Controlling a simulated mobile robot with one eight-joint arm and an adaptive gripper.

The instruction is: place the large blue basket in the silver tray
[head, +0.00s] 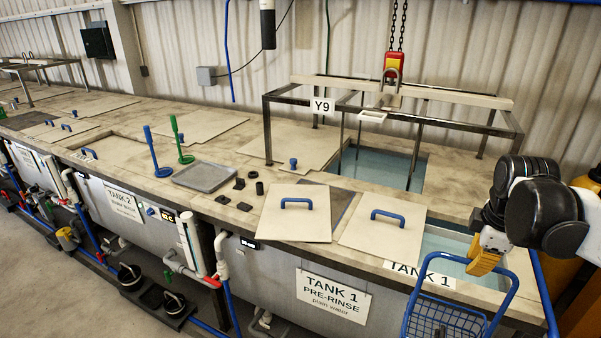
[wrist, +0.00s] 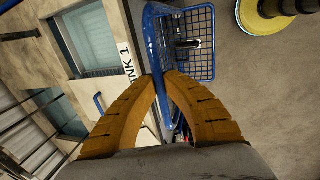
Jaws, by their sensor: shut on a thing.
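The large blue basket (head: 445,320) is a wire mesh basket with a tall handle, at the lower right of the head view, in front of the Tank 1 edge. The wrist view shows its mesh (wrist: 203,60) beyond my fingers. My gripper (head: 482,266) has orange-yellow fingers shut on the basket's blue handle; their tips (wrist: 166,76) meet around it in the wrist view. The basket's lower part is cut off in the head view. A small metallic thing shows in the basket. The silver tray (head: 205,177) is shallow, grey and empty, on the counter left of Tank 1.
Lids with blue handles (head: 297,213) lie on the counter between basket and tray. Small dark blocks (head: 243,206) and green (head: 181,141) and blue (head: 155,150) upright tools stand near the tray. A metal frame (head: 390,108) with a hoist hook rises behind. Tank 1 has open water.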

